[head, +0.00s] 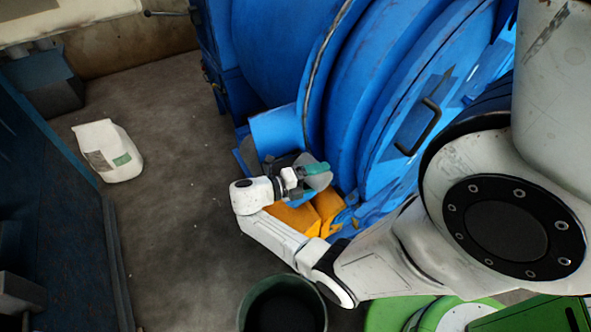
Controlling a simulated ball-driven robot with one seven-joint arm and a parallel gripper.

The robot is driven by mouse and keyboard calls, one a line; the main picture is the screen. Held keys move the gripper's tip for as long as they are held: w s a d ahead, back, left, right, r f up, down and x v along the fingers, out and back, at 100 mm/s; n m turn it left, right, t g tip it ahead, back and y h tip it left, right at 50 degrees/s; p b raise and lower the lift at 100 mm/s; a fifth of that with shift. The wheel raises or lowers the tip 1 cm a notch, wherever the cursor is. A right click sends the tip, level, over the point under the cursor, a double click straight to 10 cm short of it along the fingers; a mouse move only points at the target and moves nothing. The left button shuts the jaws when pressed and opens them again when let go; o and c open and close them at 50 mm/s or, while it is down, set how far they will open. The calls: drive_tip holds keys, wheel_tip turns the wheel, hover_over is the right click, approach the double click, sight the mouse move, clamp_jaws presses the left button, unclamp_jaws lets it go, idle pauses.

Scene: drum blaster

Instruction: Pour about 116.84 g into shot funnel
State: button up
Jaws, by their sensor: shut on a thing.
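My gripper (298,173) is shut on a teal-handled scoop (317,168) beside the blue drum machine. A grey part, seemingly the scoop's bowl, shows just below the teal handle; its contents and exact tilt cannot be made out. The scoop is above some orange parts (299,218) at the machine's foot. A blue box-like part (277,131) sticks out of the machine just behind my gripper. I cannot tell for sure which part is the shot funnel; my gripper and the scoop may hide it.
A dark green bucket (257,289) with dark contents stands at the bottom centre. A white bag (107,151) lies on the floor at left. The blue drum machine (376,75) fills the upper right. A dark blue structure (50,190) borders the left. Floor between is clear.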

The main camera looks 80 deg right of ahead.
drive_tip(key=shift+w+r, duration=0.1)
drive_tip(key=shift+r, duration=0.05)
drive_tip(key=shift+w+d+r+n+g+p, duration=0.15)
drive_tip(key=shift+r+n+g+p, duration=0.15)
drive_tip(key=shift+n+p, duration=0.5)
drive_tip(key=shift+f, duration=0.2)
drive_tip(key=shift+w+d+r+n+g+h+p, duration=0.25)
drive_tip(key=shift+w+r+n+g+p, duration=0.2)
drive_tip(key=shift+n+p, duration=0.5)
idle(1.8)
drive_tip(key=shift+s+m, duration=0.15)
drive_tip(key=shift+m, duration=0.1)
